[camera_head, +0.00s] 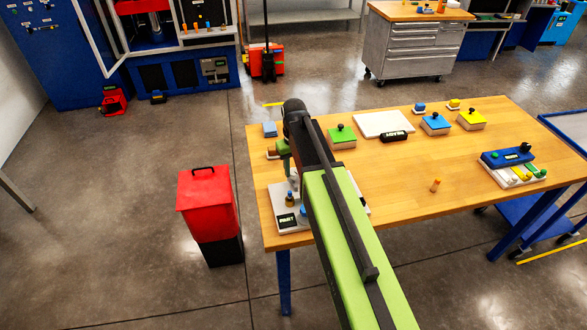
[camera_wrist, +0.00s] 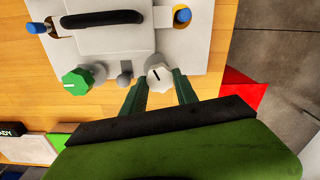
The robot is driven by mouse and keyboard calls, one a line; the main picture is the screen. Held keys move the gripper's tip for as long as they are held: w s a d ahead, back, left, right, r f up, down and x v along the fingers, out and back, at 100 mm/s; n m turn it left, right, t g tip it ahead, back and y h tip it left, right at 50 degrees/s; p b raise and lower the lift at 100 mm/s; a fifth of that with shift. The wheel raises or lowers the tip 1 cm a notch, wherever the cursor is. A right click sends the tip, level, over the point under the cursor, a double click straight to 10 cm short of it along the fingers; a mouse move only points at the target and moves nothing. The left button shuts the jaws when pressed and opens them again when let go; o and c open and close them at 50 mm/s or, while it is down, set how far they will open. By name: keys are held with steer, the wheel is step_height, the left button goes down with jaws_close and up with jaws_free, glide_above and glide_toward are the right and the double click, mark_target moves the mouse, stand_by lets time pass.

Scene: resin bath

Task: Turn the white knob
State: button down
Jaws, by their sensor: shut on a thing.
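The white knob (camera_wrist: 157,77) sits on the edge of a pale panel in the wrist view. It has a short dark mark on its face. My gripper (camera_wrist: 159,85) has its two dark green fingers on either side of the knob and is shut on it. The pale panel (camera_wrist: 200,43) also shows in the head view, at the table's left end, partly hidden by my arm.
On the panel are a green knob (camera_wrist: 76,82), a small grey ball-topped part (camera_wrist: 124,80), a black handle (camera_wrist: 102,18) and blue-tipped parts. In the head view, a red bin (camera_head: 207,203) stands left of the wooden table (camera_head: 430,215). Several coloured boxes stand along its far side.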

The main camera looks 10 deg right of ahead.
mark_target(294, 171)
steer(key=m, duration=0.5)
steer(key=shift+m, duration=0.3)
steer(key=m, duration=0.4)
steer(key=shift+s+m, duration=0.1)
steer(key=shift+m, duration=0.6)
steer(key=c, duration=0.9)
jaws_free()
steer(key=shift+c, duration=0.2)
step_height(294, 171, up, 18)
steer(key=p, duration=1.7)
steer(key=shift+f, duration=0.25)
